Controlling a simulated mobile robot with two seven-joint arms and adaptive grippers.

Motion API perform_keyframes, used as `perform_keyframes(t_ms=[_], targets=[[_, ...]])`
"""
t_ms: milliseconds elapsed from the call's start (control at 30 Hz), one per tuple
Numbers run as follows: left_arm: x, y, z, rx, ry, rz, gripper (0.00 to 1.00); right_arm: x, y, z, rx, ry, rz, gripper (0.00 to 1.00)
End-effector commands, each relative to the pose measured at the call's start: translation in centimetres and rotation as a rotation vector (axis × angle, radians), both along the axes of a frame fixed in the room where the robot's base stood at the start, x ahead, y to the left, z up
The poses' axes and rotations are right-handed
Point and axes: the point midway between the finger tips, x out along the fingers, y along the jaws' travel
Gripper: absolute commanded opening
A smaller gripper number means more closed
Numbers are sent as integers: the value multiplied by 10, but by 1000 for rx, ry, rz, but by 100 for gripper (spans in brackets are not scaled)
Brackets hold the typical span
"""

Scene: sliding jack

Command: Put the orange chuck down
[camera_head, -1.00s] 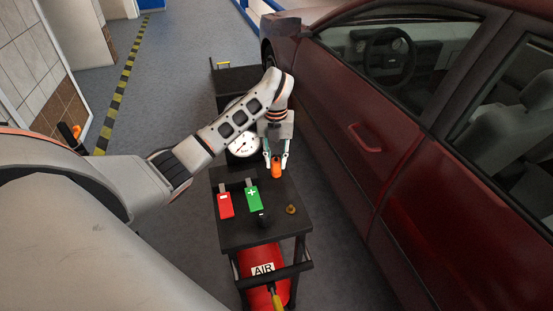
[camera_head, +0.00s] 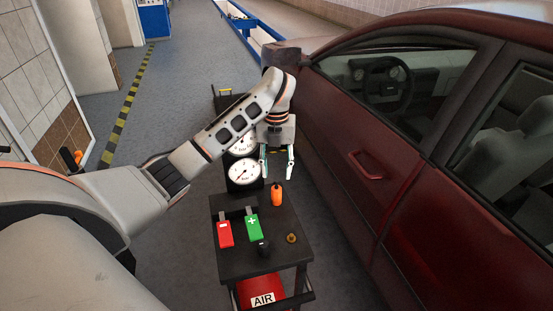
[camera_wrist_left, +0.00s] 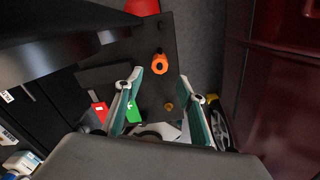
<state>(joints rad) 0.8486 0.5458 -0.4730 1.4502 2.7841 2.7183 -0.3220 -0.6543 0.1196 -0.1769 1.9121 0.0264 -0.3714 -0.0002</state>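The orange chuck (camera_head: 277,194) stands upright on the dark cart top (camera_head: 232,262), near its far right edge. It also shows in the left wrist view (camera_wrist_left: 159,63), apart from the fingers. My left gripper (camera_head: 276,170) is open and empty, above and just beyond the chuck in the head view. In the left wrist view its two green-lined fingers (camera_wrist_left: 157,88) are spread wide with nothing between them touching. My right gripper is not in view.
A red block (camera_head: 225,234), a green block (camera_head: 252,227), a small dark knob and a brass fitting (camera_head: 291,238) sit on the cart. Round gauges (camera_head: 244,172) stand behind. A red car (camera_head: 370,165) stands close on the right. A red air tank (camera_head: 262,297) is below.

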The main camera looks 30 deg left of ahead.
Motion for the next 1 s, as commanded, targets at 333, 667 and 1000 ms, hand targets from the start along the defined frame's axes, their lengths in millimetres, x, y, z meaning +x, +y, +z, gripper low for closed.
perform_keyframes(t_ms=[333, 667, 1000], targets=[[0, 0, 43, 1, 0, 0, 39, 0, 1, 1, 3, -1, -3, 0], [0, 0, 45, 1, 0, 0, 39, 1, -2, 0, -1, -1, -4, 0], [0, 0, 45, 1, 0, 0, 39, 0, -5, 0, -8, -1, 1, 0]])
